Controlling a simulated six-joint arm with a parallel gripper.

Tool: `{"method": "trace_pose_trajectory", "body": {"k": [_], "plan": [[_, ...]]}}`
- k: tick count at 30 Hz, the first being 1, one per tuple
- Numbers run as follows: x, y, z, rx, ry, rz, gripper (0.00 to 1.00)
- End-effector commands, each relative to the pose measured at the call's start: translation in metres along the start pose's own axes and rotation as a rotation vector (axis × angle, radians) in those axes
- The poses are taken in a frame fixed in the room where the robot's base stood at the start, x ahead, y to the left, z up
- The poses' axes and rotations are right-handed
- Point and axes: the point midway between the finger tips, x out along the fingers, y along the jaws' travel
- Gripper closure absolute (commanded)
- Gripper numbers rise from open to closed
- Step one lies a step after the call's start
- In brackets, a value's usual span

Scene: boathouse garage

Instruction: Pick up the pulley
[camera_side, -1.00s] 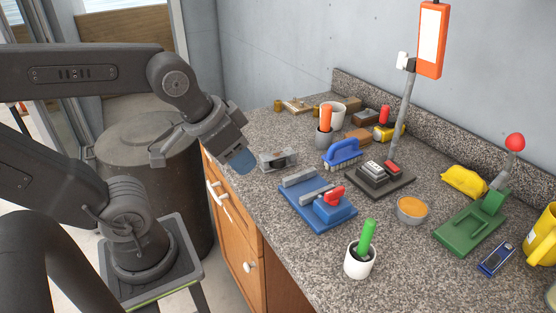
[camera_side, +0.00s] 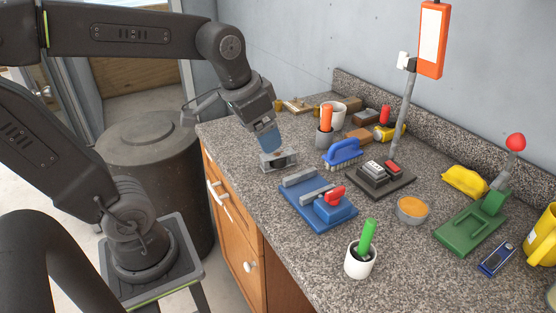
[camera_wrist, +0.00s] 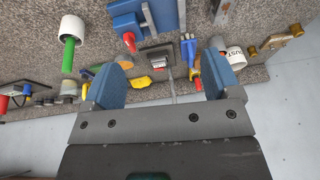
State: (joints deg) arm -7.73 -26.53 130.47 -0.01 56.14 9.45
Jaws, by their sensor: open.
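The pulley appears to be the small grey metal block (camera_side: 279,160) near the front left edge of the counter. My gripper (camera_side: 267,142) is above it in the side view, its blue fingers pointing down and overlapping the pulley's upper edge in the picture. I cannot tell the exact gap. In the wrist view, the blue fingers of my gripper (camera_wrist: 164,62) are spread apart with nothing held between them. A grey piece at the top edge, likely the pulley (camera_wrist: 218,10), is partly cut off and lies outside the fingers.
A blue vise (camera_side: 318,204) sits just in front and to the right of the pulley. A blue brush (camera_side: 343,152) and a grey cup with an orange handle (camera_side: 324,137) stand behind. A black switch base (camera_side: 380,180) is further right. The counter's left edge is close.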

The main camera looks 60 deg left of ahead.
Motion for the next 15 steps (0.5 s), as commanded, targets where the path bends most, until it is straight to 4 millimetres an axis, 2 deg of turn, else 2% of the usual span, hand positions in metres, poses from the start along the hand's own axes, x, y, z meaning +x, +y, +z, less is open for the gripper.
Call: {"method": "trace_pose_trajectory", "body": {"k": [1, 6, 12, 15], "plan": [[0.007, -0.014, -0.015, 0.001, -0.045, -0.005, 0.17], [0.035, -0.062, -0.057, 0.03, -0.171, 0.002, 0.17], [0.073, -0.118, -0.084, 0.058, -0.287, 0.04, 0.17], [0.087, -0.136, -0.089, 0.066, -0.32, 0.057, 0.17]]}}
